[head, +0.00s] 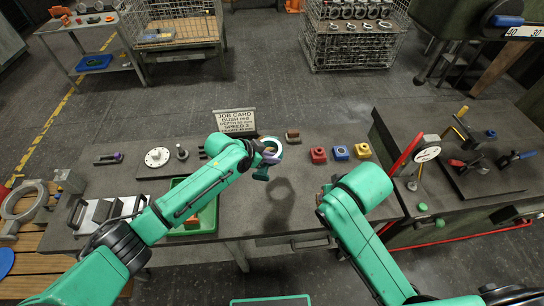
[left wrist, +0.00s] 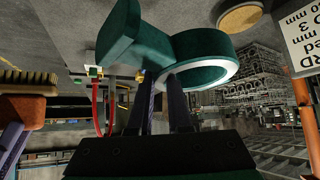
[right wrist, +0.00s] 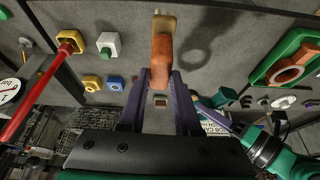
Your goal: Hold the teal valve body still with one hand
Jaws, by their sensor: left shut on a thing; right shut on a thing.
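The teal valve body (head: 262,172) is a ring with a pale rim and a stub block. My left gripper (head: 268,158) holds it above the bench, its shadow falling below. In the left wrist view the purple fingers (left wrist: 163,80) are shut on the valve body (left wrist: 205,50), where ring and stub meet. It also shows in the right wrist view (right wrist: 222,97). My right gripper (right wrist: 160,82) is shut on an orange-brown brush (right wrist: 161,52). The brush bristles (left wrist: 30,82) show at the left of the left wrist view, apart from the valve body. My right arm hides that gripper in the head view.
A job card (head: 236,121) stands behind the valve body. A green tray (head: 207,217) lies left, partly under my left arm. A dial gauge (head: 427,154) stands at right.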

